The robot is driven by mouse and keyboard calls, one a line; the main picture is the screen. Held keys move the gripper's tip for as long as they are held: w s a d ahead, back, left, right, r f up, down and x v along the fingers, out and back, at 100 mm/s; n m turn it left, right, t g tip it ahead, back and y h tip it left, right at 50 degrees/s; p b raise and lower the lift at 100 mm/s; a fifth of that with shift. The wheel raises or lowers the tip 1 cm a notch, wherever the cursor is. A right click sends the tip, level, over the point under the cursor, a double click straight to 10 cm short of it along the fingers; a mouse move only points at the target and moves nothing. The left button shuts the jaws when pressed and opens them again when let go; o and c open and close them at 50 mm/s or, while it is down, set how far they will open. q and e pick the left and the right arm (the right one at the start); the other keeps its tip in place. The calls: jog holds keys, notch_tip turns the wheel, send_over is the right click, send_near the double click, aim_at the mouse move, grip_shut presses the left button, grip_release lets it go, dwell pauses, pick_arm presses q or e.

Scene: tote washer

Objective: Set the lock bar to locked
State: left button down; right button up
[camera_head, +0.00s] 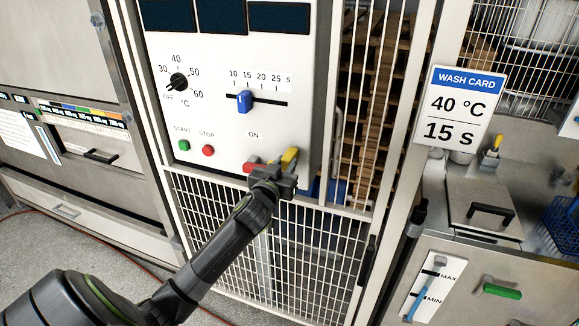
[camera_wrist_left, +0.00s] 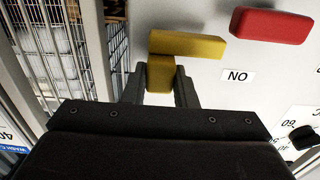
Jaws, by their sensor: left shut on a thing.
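A yellow bar (camera_head: 290,157), which appears to be the lock bar, is on the lower right of the white control panel, near the cage door's top edge. My left gripper (camera_head: 275,178) is at it and covers part of it. In the left wrist view the yellow bar (camera_wrist_left: 190,45) runs roughly crosswise, and a yellow block on it sits between my left gripper's fingers (camera_wrist_left: 160,84), which are shut on it. No locked or unlocked marking is readable near it. My right gripper is not in view.
A red handle (camera_head: 252,164) is close beside the yellow bar, below an ON label (camera_head: 253,134). A blue slider (camera_head: 245,101), a black temperature knob (camera_head: 179,82), and green and red buttons are higher. A wash card (camera_head: 461,107) reads 40 °C, 15 s. The wire-mesh door (camera_head: 215,215) is below.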

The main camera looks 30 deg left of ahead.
pick_arm(q)
jog(key=a, duration=0.3)
jog(key=shift+s+a, duration=0.2)
jog(key=shift+s, duration=0.2)
jog(key=c, duration=1.6)
grip_release()
jog(key=o, duration=0.4)
jog(key=shift+s+a, duration=0.1)
jog(key=shift+a, duration=0.15)
jog(key=shift+o, duration=0.2)
jog(key=shift+s+d, duration=0.1)
jog(key=shift+d, duration=0.05)
